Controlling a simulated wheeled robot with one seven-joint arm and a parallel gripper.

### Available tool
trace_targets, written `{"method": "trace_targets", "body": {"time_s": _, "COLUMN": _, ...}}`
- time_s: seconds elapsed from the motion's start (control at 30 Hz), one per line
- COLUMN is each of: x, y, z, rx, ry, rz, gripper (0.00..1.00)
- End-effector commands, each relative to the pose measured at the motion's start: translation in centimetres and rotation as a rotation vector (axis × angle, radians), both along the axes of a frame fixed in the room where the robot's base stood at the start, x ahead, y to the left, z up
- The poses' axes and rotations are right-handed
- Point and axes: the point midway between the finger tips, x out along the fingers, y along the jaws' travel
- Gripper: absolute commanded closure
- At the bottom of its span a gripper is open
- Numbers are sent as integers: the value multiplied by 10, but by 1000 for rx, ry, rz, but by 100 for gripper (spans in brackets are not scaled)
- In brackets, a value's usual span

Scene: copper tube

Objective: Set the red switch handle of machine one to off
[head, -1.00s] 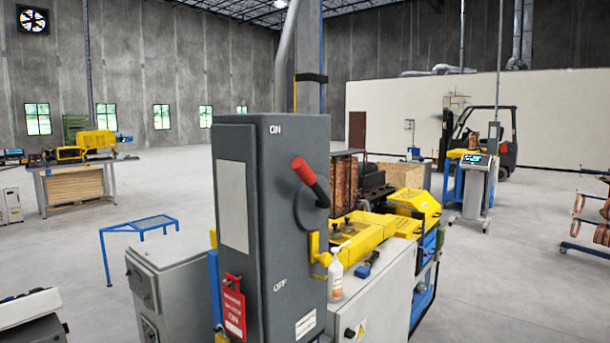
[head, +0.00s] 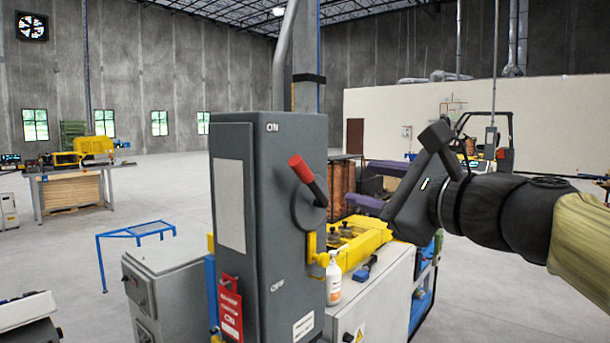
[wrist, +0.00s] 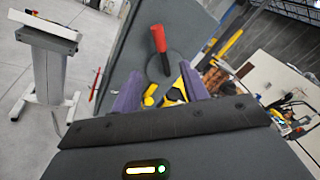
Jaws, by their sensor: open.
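The red switch handle (head: 302,170) is on the side of a tall dark grey switch box (head: 232,260). Its red grip points up toward the ON mark (head: 272,127), and its black lever runs down to a round pivot. The OFF mark (head: 278,285) is lower on the same face. My gripper (head: 358,183) is open and empty, to the right of the handle and apart from it. In the wrist view the red handle (wrist: 158,40) shows just beyond the gap between my purple fingers (wrist: 160,88).
A yellow machine part (head: 365,245), a spray bottle (head: 333,280) and a blue-black item (head: 365,268) sit below my gripper on a light cabinet (head: 380,305). A red tag (head: 231,308) hangs on the box. A blue frame stand (head: 135,232) is at left. Open floor lies beyond.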

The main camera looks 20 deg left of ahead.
Motion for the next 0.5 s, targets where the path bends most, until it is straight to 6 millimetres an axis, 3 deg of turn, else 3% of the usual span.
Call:
{"method": "trace_targets", "body": {"time_s": 0.27, "x": 2, "y": 2, "z": -1, "rx": -5, "ry": 1, "rz": -1, "gripper": 55}}
{"method": "trace_targets", "body": {"time_s": 0.5, "x": 19, "y": 23, "z": 0, "rx": -7, "ry": 3, "rz": -1, "gripper": 55}}
